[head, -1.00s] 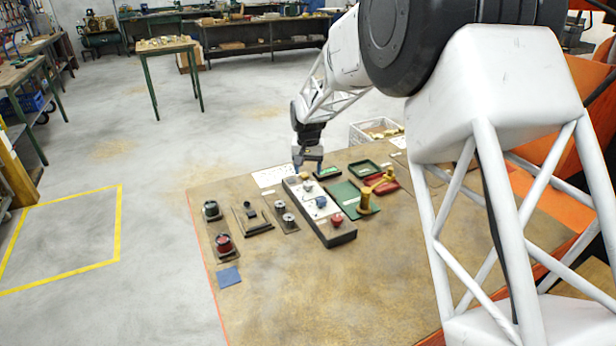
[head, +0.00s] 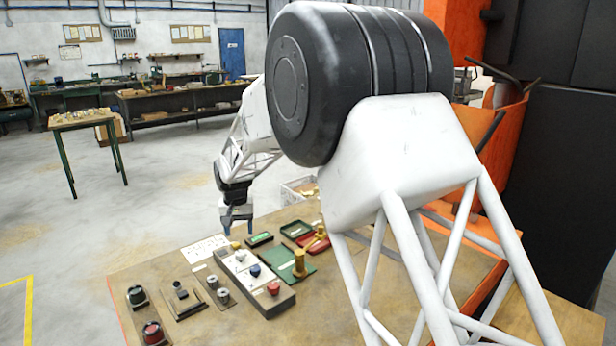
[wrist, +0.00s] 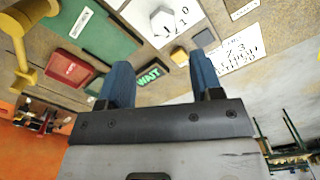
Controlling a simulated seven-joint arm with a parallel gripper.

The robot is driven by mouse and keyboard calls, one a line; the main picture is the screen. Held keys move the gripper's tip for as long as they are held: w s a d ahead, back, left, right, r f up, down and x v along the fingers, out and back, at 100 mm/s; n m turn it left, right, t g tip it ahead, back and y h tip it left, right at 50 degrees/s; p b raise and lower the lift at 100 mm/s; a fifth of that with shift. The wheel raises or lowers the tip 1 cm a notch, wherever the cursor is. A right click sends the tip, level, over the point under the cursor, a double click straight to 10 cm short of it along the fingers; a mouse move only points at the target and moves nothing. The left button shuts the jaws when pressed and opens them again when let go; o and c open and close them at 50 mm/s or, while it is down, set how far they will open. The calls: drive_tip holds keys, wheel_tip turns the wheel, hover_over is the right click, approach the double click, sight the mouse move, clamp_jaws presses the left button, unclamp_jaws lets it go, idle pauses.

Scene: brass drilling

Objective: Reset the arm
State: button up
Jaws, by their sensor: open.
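My gripper (head: 237,229) hangs over the far end of a long control panel (head: 285,302) on the brown table (head: 225,325). The panel has a yellow button (head: 235,245), a blue knob (head: 255,271) and a red knob (head: 273,288). In the wrist view my gripper (wrist: 162,70) has its two blue fingers spread, with nothing between them. The yellow button (wrist: 179,57) shows beyond the fingertips, apart from them. A small display reading WAIT (wrist: 153,73) lies beside it.
A green mat (head: 283,269) with a brass piece (head: 300,264), a red tray (head: 313,243) and a green tray (head: 296,229) lie right of the panel. Dark and red-topped parts on plates (head: 153,333) lie left. A white crate (head: 298,188) stands behind the table.

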drive_tip(key=s+d+r+m, duration=0.1)
drive_tip(key=s+d+r, duration=0.45)
drive_tip(key=d, duration=0.45)
drive_tip(key=s+d+r+t, duration=0.1)
drive_tip(key=s+d+r, duration=0.4)
drive_tip(key=d, duration=0.5)
drive_tip(key=s+d+r+m, duration=0.1)
drive_tip(key=s+d+r, duration=0.3)
drive_tip(key=s+d, duration=0.45)
drive_tip(key=s+d+f, duration=0.1)
drive_tip(key=s+d, duration=0.5)
drive_tip(key=s, duration=0.3)
drive_tip(key=s+d+f+t, duration=0.1)
drive_tip(key=s+d, duration=0.5)
drive_tip(key=s, duration=0.3)
drive_tip(key=s+d+m, duration=0.1)
drive_tip(key=s+d, duration=0.5)
drive_tip(key=s, duration=0.3)
drive_tip(key=shift+s+f+t, duration=0.25)
drive_tip(key=shift+f+t, duration=0.05)
drive_tip(key=shift+f, duration=0.1)
drive_tip(key=shift+c, duration=0.2)
